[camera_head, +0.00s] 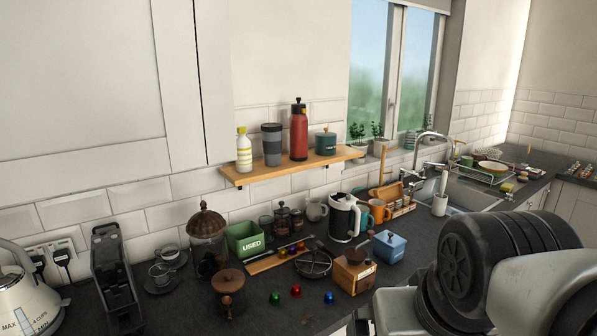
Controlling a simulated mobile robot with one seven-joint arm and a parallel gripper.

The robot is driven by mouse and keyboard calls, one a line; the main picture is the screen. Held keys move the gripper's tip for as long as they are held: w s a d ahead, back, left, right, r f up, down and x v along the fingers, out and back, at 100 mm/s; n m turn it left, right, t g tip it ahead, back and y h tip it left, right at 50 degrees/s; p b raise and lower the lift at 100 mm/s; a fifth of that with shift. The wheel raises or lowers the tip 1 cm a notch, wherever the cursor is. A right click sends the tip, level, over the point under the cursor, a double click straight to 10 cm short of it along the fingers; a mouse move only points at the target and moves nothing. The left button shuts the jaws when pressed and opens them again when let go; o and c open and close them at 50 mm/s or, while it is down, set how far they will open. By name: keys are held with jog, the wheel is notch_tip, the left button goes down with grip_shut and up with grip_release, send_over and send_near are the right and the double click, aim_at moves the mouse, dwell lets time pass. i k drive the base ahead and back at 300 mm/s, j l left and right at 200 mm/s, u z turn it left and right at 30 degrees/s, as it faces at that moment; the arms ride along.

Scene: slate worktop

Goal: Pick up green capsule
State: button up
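The green capsule (275,297) is small and shiny. It lies on the dark slate worktop near the front edge, at the lower middle of the head view. A red capsule (296,290) lies close to its right, and a blue capsule (328,297) lies further right. The green capsule is fully visible, with bare worktop around it. A bulky part of my arm fills the lower right, well to the right of the capsules. I cannot see my gripper's fingers in this view.
A wooden grinder box (353,275) and a round black strainer (313,264) stand behind and right of the capsules. A green "USED" bin (245,240) is further back. Bare worktop lies in front of the capsules.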

aim_at(275, 300)
jog(key=i+u, duration=0.4)
jog(key=i+l+u, duration=0.15)
jog(key=u, duration=0.2)
